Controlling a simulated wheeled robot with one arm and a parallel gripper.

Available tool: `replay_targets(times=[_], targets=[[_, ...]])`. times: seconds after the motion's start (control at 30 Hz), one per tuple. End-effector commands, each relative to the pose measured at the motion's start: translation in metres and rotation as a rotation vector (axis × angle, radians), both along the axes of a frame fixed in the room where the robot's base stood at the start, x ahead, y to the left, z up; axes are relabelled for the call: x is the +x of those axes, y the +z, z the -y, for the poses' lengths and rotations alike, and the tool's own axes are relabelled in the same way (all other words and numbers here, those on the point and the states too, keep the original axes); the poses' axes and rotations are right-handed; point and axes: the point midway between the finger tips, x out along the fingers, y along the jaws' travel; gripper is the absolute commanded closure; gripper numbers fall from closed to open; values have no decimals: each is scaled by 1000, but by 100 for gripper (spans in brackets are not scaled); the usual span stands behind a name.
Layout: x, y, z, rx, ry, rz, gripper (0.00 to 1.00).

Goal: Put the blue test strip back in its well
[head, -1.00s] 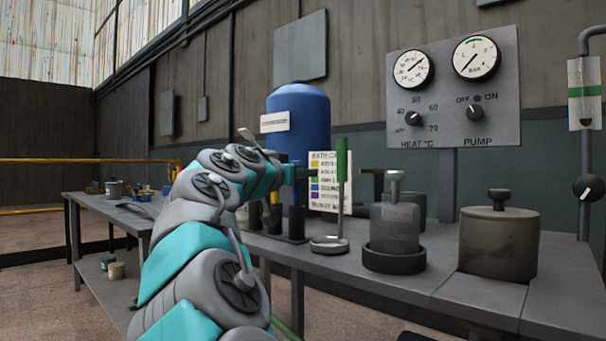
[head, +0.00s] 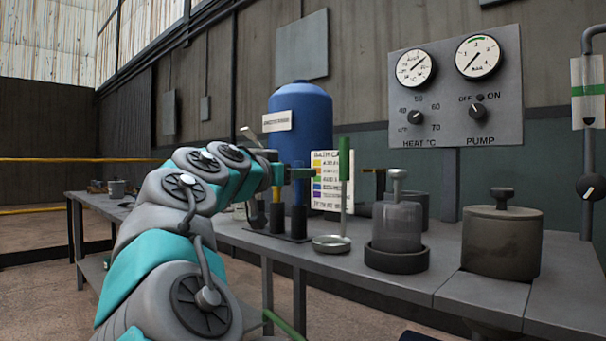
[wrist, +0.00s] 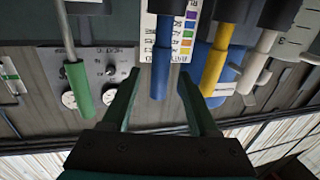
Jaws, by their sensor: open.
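In the wrist view, which is upside down, a blue handle (wrist: 162,72) sticks out of a dark sleeve. My gripper (wrist: 160,82) is open, with one finger on each side of the blue handle in the picture; I cannot tell whether they are level with it in depth. A yellow handle (wrist: 216,62) and a white handle (wrist: 257,66) stand beside it in similar dark sleeves. In the head view my gripper (head: 300,173) is above the dark rack (head: 282,236), and my arm hides part of that rack.
A green-handled rod (head: 344,165) stands upright above a shallow metal dish (head: 332,244), close right of my gripper. A glass jar in a dark ring (head: 397,258) and a lidded grey pot (head: 501,245) stand further right. A colour chart (head: 328,165) and blue tank (head: 302,110) are behind.

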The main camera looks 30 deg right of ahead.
Motion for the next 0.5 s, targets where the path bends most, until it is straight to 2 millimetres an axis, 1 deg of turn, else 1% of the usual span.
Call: replay_targets(times=[0.1,0.2,0.33,0.5], targets=[[-11,1,-16,-2,0,0,40],[-16,0,-25,-2,0,0,40],[-20,0,-31,-1,0,0,40],[-20,0,-31,-1,-1,-1,40]])
